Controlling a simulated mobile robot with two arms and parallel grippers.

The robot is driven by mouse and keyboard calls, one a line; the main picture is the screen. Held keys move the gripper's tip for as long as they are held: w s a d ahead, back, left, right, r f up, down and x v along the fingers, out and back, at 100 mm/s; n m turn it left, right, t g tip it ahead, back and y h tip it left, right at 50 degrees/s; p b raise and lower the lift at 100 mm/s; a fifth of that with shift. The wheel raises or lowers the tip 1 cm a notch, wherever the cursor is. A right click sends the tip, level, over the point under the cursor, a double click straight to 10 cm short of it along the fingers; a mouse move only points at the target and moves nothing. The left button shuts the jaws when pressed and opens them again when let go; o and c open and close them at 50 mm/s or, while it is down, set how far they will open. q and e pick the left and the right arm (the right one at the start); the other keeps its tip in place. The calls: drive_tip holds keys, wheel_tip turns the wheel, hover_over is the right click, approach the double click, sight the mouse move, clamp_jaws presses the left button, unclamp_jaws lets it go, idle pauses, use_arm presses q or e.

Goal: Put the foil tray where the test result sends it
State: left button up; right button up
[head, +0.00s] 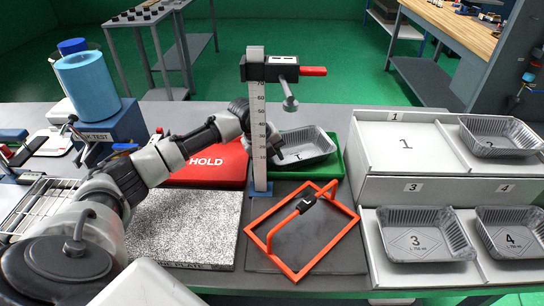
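A silver foil tray (308,146) is at the green mat or bin (333,160), behind the upright scale. My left gripper (270,150) is at the tray's left side, partly hidden by the scale, so I cannot tell whether its fingers are closed on the rim. My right gripper is not in view. The red HOLD area (213,166) lies left of the scale. On the numbered stand, place 1 (405,146) is bare, while foil trays sit at place 2 (500,136), place 3 (418,236) and place 4 (510,236). The leak test station (97,125) is at the left.
The upright scale (257,110) with a red-handled head stands mid-table. An orange frame (303,262) lies on a dark plate in front of it. A speckled plate (185,225) is bare at front left. A wire rack (40,205) is at far left.

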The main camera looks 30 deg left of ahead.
use_arm(q)
drive_tip(key=v, duration=1.2)
drive_tip(key=shift+r, duration=0.15)
